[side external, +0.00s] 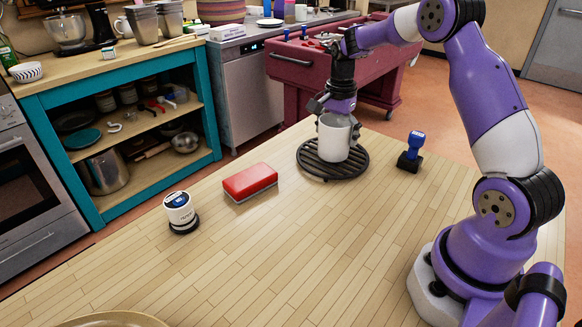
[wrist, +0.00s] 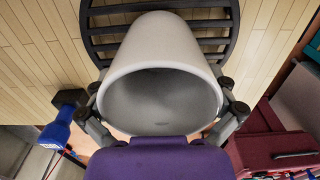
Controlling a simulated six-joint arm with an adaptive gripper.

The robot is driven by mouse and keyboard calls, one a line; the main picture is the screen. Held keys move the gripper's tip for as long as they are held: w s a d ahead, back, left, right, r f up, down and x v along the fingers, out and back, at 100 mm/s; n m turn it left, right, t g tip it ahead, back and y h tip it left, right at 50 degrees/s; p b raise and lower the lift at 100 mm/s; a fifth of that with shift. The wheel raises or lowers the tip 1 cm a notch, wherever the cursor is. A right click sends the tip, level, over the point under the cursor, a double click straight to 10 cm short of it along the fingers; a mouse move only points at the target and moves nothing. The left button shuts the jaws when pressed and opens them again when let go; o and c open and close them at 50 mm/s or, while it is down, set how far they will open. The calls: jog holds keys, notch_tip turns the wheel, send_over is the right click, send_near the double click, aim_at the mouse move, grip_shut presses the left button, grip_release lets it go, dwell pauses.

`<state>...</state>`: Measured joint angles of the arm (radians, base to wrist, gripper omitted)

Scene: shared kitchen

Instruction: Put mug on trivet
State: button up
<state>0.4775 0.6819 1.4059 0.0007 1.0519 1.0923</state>
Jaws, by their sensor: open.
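The white mug (side external: 334,138) stands upright on the round black slatted trivet (side external: 308,163) in the side external view. In the wrist view the mug (wrist: 160,55) fills the middle with its opening facing the camera, and the trivet's slats (wrist: 100,44) show behind it. My gripper (side external: 334,106) is at the mug's upper part. In the wrist view my gripper (wrist: 162,112) has one finger on each side of the mug, spread open. Whether the fingers touch the mug is hard to tell. The mug's handle is hidden.
A blue and black stamp (side external: 411,152) stands right of the trivet. A red sponge-like block (side external: 250,182) and a white container with a black base (side external: 181,212) are to the left. A round tray's rim (side external: 112,318) shows at the front. The middle of the wooden table is clear.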

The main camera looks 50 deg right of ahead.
notch_tip(320, 180, up, 12)
jog(key=s+a+r+n+t, duration=0.2)
jog(key=s+a+n, duration=0.1)
jog(key=a+n, duration=0.25)
jog(key=s+a+r+n+t, duration=0.1)
jog(key=s+a+r+n, duration=0.25)
jog(key=a, duration=0.25)
jog(key=s+a+f+n+t, duration=0.2)
jog(key=s+a+f+n, duration=0.2)
jog(key=s+a+n, duration=0.2)
jog(key=s+n, duration=0.2)
jog(key=n, duration=0.1)
jog(key=shift+a+f+t, duration=0.3)
jog(key=shift+f, duration=0.1)
